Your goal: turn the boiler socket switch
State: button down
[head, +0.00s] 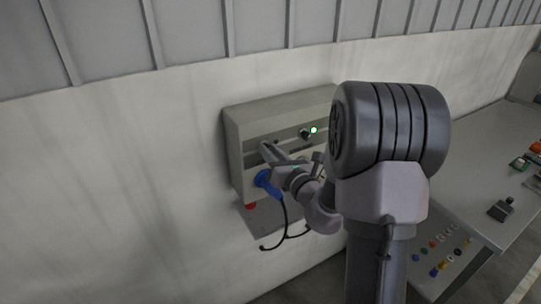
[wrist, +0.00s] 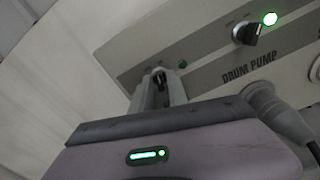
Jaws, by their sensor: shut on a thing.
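A grey switch box (head: 238,150) is fixed to the wall in the head view. My gripper (head: 268,152) reaches its front from the right, at the left end of the upper row. In the wrist view my gripper (wrist: 160,84) is shut on a small dark switch knob (wrist: 158,73) on the panel. The fingers hide most of this knob and any label under it, so I cannot read its name. A small dim green lamp (wrist: 182,64) sits just right of it.
A second black knob (wrist: 246,34) with a brightly lit green lamp (wrist: 270,19) is labelled DRUM PUMP. A grey plug (wrist: 276,108) with a cable is below it. A blue plug (head: 266,182) and a red part (head: 251,206) are low on the box. A desk (head: 480,165) stands right.

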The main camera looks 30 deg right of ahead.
jog(key=n+b, duration=0.7)
jog(key=n, duration=0.2)
jog(key=shift+f, duration=0.1)
dwell(0.4)
jog(key=c, duration=1.5)
grip_release()
